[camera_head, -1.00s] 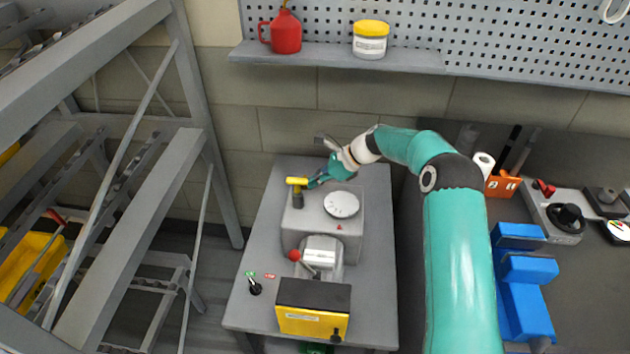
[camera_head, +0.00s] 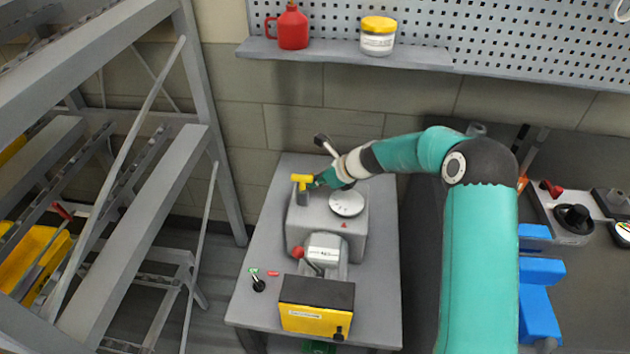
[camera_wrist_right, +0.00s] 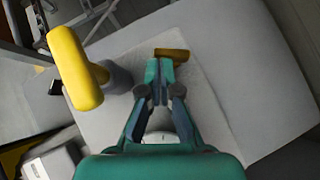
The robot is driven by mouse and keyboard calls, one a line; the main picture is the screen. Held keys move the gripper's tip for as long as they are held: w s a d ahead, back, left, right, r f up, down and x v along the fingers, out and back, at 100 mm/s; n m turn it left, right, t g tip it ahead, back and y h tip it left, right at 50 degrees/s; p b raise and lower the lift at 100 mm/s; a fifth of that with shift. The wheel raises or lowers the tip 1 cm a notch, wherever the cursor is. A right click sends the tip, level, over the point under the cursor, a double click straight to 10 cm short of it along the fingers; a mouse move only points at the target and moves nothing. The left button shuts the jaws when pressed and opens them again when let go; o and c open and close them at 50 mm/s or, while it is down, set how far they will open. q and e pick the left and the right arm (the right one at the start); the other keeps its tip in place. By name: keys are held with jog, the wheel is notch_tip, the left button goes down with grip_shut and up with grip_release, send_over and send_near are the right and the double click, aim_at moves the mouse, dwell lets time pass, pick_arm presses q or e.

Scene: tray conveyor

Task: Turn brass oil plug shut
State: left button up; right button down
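The brass plug (camera_wrist_right: 173,54) shows in the right wrist view as a short brass-coloured bar on the pale grey housing. My right gripper (camera_wrist_right: 160,70) points at it with its fingertips close together, overlapping its near edge. I cannot tell whether the fingers hold it or only sit against it. In the head view, my right gripper (camera_head: 318,182) is low over the back of the grey housing (camera_head: 327,232), beside a yellow T-handle (camera_head: 302,179). The plug cannot be made out there. The T-handle (camera_wrist_right: 76,68) stands left of the fingers in the wrist view. My left gripper is out of view.
A white round dial (camera_head: 347,204) sits right of the gripper. A red-knobbed lever (camera_head: 298,252) and a yellow-and-black box (camera_head: 315,305) are nearer on the grey table (camera_head: 252,300). A grey frame rack (camera_head: 140,215) stands left; a shelf (camera_head: 345,56) spans the back wall.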

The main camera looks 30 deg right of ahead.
jog(key=shift+a+p, duration=0.4)
jog(key=shift+a, duration=0.2)
jog(key=shift+w+d, duration=0.15)
dwell(0.5)
jog(key=shift+w+d+r+p, duration=0.15)
jog(key=shift+w+d+p, duration=0.1)
jog(key=shift+d+p, duration=0.3)
jog(key=shift+w+d, duration=0.15)
jog(key=shift+d, duration=0.05)
jog(key=shift+d+r, duration=0.1)
jog(key=shift+r, duration=0.05)
jog(key=v, duration=1.1)
jog(key=shift+s+a, duration=0.35)
jog(key=shift+s, duration=0.05)
